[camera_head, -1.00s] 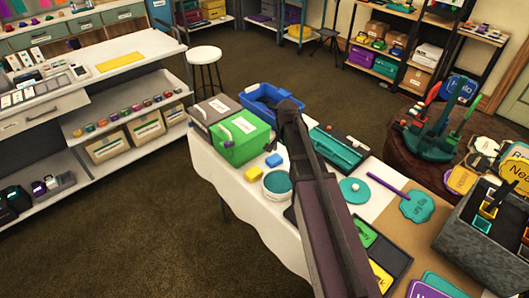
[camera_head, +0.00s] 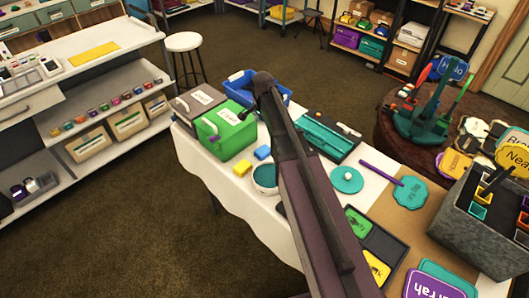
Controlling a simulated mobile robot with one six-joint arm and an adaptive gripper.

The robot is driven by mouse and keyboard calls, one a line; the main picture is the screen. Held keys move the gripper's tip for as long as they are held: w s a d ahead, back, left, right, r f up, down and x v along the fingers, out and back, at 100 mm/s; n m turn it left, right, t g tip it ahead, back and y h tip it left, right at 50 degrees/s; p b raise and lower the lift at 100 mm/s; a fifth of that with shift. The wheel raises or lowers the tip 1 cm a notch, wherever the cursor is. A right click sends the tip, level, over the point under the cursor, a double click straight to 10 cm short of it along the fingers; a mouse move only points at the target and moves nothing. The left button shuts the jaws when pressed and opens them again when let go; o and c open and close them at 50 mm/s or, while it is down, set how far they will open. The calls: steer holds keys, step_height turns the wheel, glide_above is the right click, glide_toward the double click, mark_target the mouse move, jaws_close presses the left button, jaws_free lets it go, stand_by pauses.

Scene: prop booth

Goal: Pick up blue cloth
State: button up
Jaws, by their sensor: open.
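No clear blue cloth shows. A small flat blue piece (camera_head: 262,152) lies on the white-covered table beside a yellow block; I cannot tell whether it is cloth or a block. A blue bin (camera_head: 237,85) stands at the table's far left end, partly behind my arm; its contents are not clear. My dark arm crosses the middle of the view from the bottom edge up to near the blue bin.
A green box (camera_head: 224,132) and a grey box (camera_head: 190,108) stand at the table's left end. A teal bowl (camera_head: 265,178), a teal tray (camera_head: 325,135) and a grey bin (camera_head: 480,235) also stand on it. White shelves (camera_head: 85,125) are left; the floor between is clear.

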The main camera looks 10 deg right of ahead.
steer(key=b, duration=0.8)
glide_above(263, 150)
steer(key=shift+w+f, duration=0.15)
steer(key=shift+f, duration=2)
steer(key=shift+w+f, duration=0.1)
steer(key=shift+f, duration=2)
steer(key=shift+f, duration=0.1)
steer(key=shift+s+f+b, duration=0.1)
steer(key=shift+f+b, duration=2.4)
steer(key=shift+b, duration=0.2)
steer(key=c, duration=0.9)
